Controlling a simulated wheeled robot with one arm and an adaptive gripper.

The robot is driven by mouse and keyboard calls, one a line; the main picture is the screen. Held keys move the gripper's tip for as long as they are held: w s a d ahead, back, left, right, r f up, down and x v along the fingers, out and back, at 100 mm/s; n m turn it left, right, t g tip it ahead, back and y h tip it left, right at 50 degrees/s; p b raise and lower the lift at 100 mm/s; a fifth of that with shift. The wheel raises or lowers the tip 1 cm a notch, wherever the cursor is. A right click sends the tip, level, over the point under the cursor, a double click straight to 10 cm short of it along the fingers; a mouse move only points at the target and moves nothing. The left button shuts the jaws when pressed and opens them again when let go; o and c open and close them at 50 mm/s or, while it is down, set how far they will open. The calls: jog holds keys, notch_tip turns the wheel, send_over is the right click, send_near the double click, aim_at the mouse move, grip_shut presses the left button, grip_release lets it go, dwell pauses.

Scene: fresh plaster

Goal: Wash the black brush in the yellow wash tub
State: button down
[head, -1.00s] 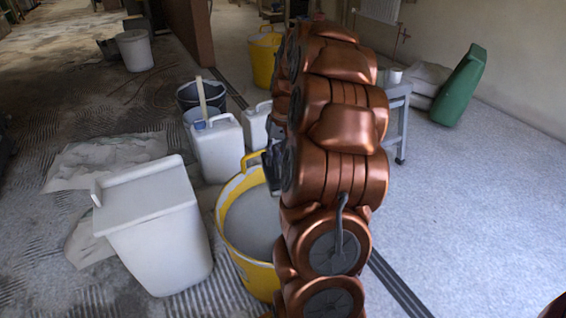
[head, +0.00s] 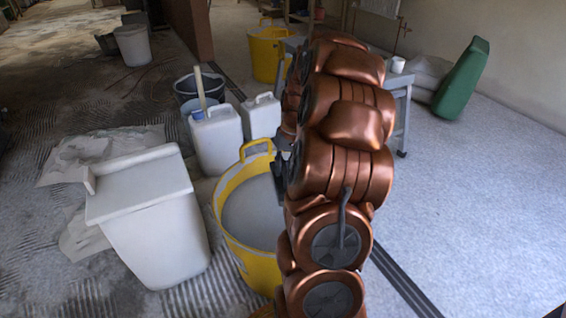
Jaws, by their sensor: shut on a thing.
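A yellow tub (head: 228,250) with grey contents stands on the floor just left of my arm. A second yellow tub (head: 264,60) stands farther back. I cannot tell from the picture which is the wash tub. My gripper (head: 281,165) shows only as a small dark part at the left edge of my copper arm, over the right side of the near tub's opening. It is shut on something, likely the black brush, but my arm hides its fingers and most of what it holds. I cannot make out the brush clearly.
A white bin (head: 155,225) stands left of the near tub. Behind are white canisters (head: 216,140), a dark bucket (head: 190,88) with a stick, and a grey stool (head: 404,110) partly behind my arm. A green container (head: 462,80) leans near the wall. The right floor is clear.

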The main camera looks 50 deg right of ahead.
notch_tip(320, 180, down, 13)
jog(key=shift+f, duration=0.15)
dwell(0.7)
jog(key=shift+a, duration=0.1)
dwell(0.3)
